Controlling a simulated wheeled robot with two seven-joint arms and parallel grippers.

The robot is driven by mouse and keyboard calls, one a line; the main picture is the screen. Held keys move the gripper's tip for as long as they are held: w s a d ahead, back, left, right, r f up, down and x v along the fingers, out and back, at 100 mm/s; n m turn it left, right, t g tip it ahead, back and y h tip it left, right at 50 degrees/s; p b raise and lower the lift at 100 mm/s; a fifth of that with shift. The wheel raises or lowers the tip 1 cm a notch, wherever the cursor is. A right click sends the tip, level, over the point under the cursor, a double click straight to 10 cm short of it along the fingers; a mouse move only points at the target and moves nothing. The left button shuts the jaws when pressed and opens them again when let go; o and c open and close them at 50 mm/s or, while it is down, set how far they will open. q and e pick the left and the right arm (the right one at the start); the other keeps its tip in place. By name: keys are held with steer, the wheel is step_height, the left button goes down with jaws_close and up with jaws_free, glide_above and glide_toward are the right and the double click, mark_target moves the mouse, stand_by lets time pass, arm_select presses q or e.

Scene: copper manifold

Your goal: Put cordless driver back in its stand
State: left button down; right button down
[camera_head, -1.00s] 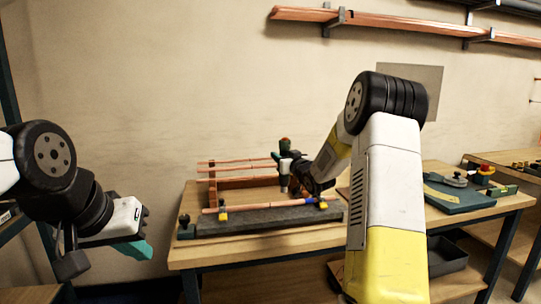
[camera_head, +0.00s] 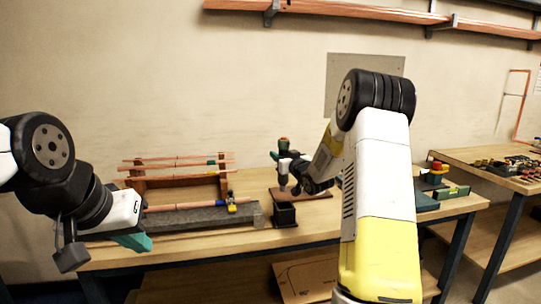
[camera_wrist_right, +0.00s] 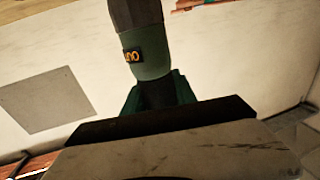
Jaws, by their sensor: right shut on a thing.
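The cordless driver (camera_head: 284,146), green and dark, is held upright by my right gripper (camera_head: 287,167) above the bench. In the right wrist view the driver (camera_wrist_right: 148,50) shows a green body with a yellow-lettered label, behind the gripper's dark jaw edge (camera_wrist_right: 160,122). A small black open-topped block, which looks like the stand (camera_head: 284,214), sits on the bench just below the driver. The driver's lower end appears above it; I cannot tell how exactly they line up.
A grey slab (camera_head: 195,217) with a copper pipe and clamps lies left of the stand. A wooden rack (camera_head: 180,182) with copper pipes stands behind it. A second bench (camera_head: 520,180) with small parts is at the right. My right arm covers part of the bench.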

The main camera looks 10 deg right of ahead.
steer(key=shift+d+f, duration=0.15)
steer(key=shift+d, duration=0.2)
steer(key=shift+f, duration=5.95)
steer(key=c, duration=0.9)
jaws_free()
steer(key=shift+f, duration=0.2)
